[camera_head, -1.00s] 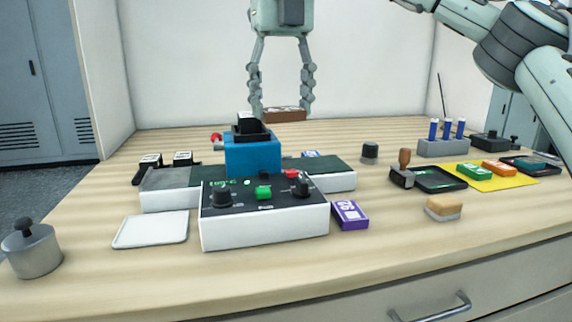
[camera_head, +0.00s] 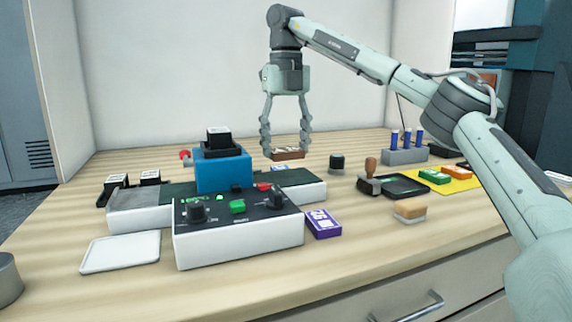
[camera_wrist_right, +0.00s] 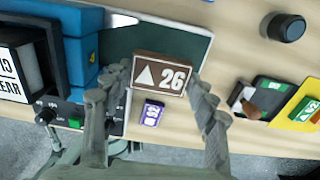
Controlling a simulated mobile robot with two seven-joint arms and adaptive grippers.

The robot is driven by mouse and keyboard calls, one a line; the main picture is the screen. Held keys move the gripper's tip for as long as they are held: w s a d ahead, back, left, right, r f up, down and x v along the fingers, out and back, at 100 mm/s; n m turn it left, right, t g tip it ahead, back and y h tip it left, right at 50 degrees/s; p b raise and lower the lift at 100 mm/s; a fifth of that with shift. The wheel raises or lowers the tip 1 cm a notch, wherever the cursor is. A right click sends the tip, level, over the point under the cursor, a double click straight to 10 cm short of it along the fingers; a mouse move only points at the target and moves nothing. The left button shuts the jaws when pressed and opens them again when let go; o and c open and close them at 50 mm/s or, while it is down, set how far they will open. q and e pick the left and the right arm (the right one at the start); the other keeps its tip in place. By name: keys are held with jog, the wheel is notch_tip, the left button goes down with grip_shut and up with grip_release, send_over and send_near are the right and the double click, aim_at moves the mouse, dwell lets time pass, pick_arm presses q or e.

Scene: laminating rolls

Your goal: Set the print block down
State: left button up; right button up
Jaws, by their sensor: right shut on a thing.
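The print block is brown with a white triangle and "26" on its face. It shows in the head view (camera_head: 287,153) and the right wrist view (camera_wrist_right: 161,74). My right gripper (camera_head: 286,147) is shut on it, one finger at each end. The right wrist view also shows the gripper (camera_wrist_right: 160,92). The block hangs over or just behind the right end of the dark green belt (camera_head: 300,183), to the right of the blue machine housing (camera_head: 222,171). I cannot tell whether its underside touches anything. My left gripper is not in view.
The control box (camera_head: 238,240) stands in front of the belt, with a purple block (camera_head: 322,224) beside it. A dark round knob (camera_head: 337,162), a wooden-handled stamp (camera_head: 370,178) and an ink pad (camera_head: 402,187) lie to the right. A white tray (camera_head: 121,251) lies at front left.

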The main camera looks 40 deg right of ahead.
aim_at(286, 149)
jog(key=shift+d+f, duration=0.1)
jog(key=shift+f, duration=0.3)
notch_tip(286, 149, down, 2)
jog(key=shift+f+b, duration=0.25)
jog(key=shift+b, duration=0.35)
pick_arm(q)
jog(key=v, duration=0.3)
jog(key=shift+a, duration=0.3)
pick_arm(e)
jog(key=shift+f, duration=0.4)
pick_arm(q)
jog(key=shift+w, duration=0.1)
pick_arm(e)
jog(key=shift+f, duration=0.2)
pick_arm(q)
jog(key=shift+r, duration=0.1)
pick_arm(e)
jog(key=o, duration=1.1)
